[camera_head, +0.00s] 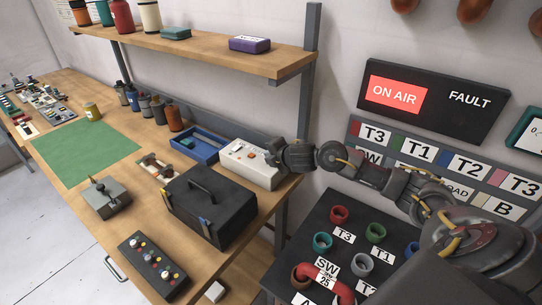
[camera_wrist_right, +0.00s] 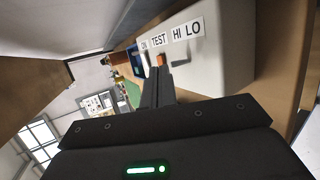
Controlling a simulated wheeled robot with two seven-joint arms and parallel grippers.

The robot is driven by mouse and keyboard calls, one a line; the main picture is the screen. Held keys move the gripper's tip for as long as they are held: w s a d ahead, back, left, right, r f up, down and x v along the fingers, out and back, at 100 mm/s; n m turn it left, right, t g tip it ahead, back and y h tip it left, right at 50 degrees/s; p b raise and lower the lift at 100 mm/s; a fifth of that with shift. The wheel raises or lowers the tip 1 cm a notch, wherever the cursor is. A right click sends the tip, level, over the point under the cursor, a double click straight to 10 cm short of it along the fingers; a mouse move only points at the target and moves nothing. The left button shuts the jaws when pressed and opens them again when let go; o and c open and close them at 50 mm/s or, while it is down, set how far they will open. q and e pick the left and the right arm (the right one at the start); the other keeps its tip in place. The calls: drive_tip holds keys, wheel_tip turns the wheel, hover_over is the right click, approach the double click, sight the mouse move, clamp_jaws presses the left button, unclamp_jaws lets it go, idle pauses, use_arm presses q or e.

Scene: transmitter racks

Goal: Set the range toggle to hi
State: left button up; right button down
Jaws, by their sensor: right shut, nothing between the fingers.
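The white box (camera_head: 250,176) stands at the back right of the workbench, with small orange and dark controls on its top. In the right wrist view the white box (camera_wrist_right: 225,50) fills the upper right. It bears an ON label, a TEST label and a HI LO label (camera_wrist_right: 186,31). A small dark control (camera_wrist_right: 181,63) sits below the HI LO label; which way it is set I cannot tell. An orange control (camera_wrist_right: 161,59) is beside it. My right gripper (camera_head: 273,151) is shut and empty at the box's right end. Its fingers (camera_wrist_right: 157,72) partly cover the controls. My left gripper is out of view.
A black toolbox (camera_head: 212,210) stands in front of the white box, and a blue tray (camera_head: 207,152) is to its left. A shelf (camera_head: 220,45) overhangs the bench behind. A dark panel with labelled coloured rings (camera_head: 377,232) is at the lower right.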

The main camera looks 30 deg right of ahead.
drive_tip(key=shift+r, duration=0.2)
drive_tip(key=s+a+r+p, duration=0.1)
drive_tip(key=s+r+p, duration=0.1)
drive_tip(key=r, duration=0.4)
drive_tip(key=s+a+r+p, duration=0.2)
drive_tip(key=r+p, duration=0.2)
drive_tip(key=r, duration=0.3)
drive_tip(key=shift+s, duration=0.4)
drive_tip(key=shift+f, duration=0.1)
drive_tip(key=shift+d, duration=0.1)
